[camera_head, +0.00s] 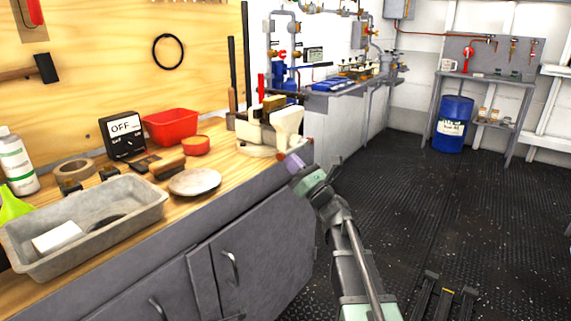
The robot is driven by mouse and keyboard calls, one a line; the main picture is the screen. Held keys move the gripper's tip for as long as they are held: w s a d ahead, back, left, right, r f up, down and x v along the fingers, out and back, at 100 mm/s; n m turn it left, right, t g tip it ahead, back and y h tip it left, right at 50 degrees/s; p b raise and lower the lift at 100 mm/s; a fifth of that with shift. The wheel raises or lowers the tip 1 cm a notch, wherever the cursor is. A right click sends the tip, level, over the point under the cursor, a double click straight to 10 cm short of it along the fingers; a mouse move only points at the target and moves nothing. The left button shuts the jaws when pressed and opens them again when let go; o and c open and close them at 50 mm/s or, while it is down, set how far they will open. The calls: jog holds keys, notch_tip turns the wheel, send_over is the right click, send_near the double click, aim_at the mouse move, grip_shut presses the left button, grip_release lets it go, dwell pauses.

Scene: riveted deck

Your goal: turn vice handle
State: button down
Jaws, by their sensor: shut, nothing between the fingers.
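A cream-coloured vice (286,124) stands at the far right end of the wooden bench, a block of dark and wooden pieces beside its jaws. Its handle cannot be made out clearly; it is small or hidden near my arm's end. My gripper (291,161) is at the bench's front edge, just below and in front of the vice. It looks shut and empty. Its fingertips are small and partly hidden, and I cannot tell whether they touch the vice.
The bench holds a grey tray (110,232), a red bin (171,128), an OFF meter (123,137) and a pale dish (195,182). Grey cabinet doors (262,250) line its front. The dark floor (440,220) to the right is mostly clear, with a blue drum (453,125) at the back.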

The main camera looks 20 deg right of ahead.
aim_at(292, 150)
notch_tip(292, 150, up, 4)
jog(key=m+t+h+p, duration=0.1)
jog(key=m+h+p, duration=0.1)
jog(key=m, duration=0.1)
jog(key=m+h+p, duration=0.2)
jog(key=m+h, duration=0.1)
jog(key=m, duration=0.1)
jog(key=shift+a+t, duration=0.1)
jog(key=shift+t, duration=0.3)
jog(key=shift+w+d+r+m+h+p, duration=0.1)
jog(key=shift+d+r+m+h+p, duration=0.1)
jog(key=shift+r+m+h+p, duration=0.45)
jog(key=shift+f, duration=0.1)
